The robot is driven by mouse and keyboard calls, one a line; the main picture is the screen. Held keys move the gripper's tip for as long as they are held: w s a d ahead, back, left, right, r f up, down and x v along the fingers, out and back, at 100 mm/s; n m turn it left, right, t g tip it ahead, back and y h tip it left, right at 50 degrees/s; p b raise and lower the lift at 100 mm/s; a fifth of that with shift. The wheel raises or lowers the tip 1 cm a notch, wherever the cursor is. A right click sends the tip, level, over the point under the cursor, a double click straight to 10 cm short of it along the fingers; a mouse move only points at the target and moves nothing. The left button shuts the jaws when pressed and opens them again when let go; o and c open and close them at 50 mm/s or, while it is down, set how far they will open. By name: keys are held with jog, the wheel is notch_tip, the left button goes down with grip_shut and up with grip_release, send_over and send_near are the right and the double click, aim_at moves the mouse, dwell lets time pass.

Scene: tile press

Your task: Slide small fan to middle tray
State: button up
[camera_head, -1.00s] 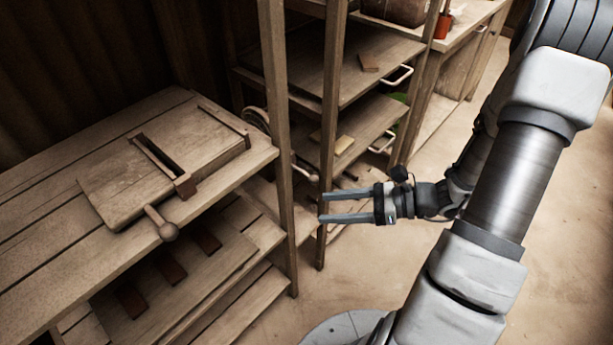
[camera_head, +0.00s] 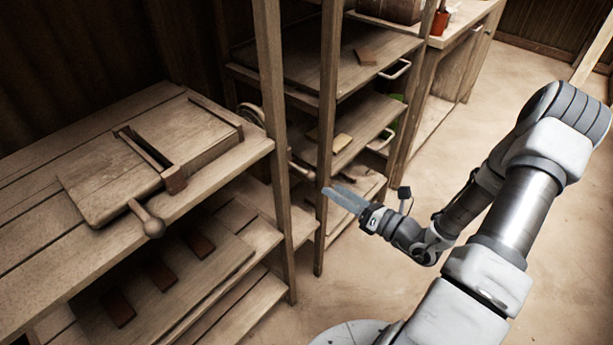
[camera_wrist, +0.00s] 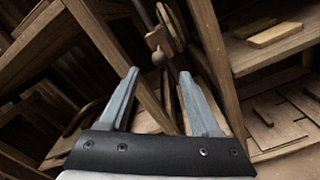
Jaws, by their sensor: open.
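The middle tray (camera_head: 371,116) is a wooden pull-out board with a pale handle, in the rack right of the workbench. A light block (camera_head: 342,142) lies near its front edge; the tray also shows in the wrist view (camera_wrist: 250,58) with a pale block (camera_wrist: 275,35) on it. I cannot pick out a small fan with certainty. Flat pieces (camera_wrist: 285,112) lie on the lower tray (camera_wrist: 286,146) at the right of the wrist view. My gripper (camera_head: 328,190) is open and empty, in front of the rack beside a post; its two fingers (camera_wrist: 159,73) stand apart.
The workbench (camera_head: 30,236) at left carries a wooden press (camera_head: 95,186) with a knobbed lever (camera_head: 148,222). A rack post (camera_head: 329,120) stands close to my fingers. An upper tray (camera_head: 300,70) holds a brown block (camera_head: 366,57). Floor (camera_head: 480,135) at right is clear.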

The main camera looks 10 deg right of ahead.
aim_at(306, 172)
jog(key=b+x, duration=0.2)
jog(key=x, duration=0.8)
grip_shut()
dwell(1.2)
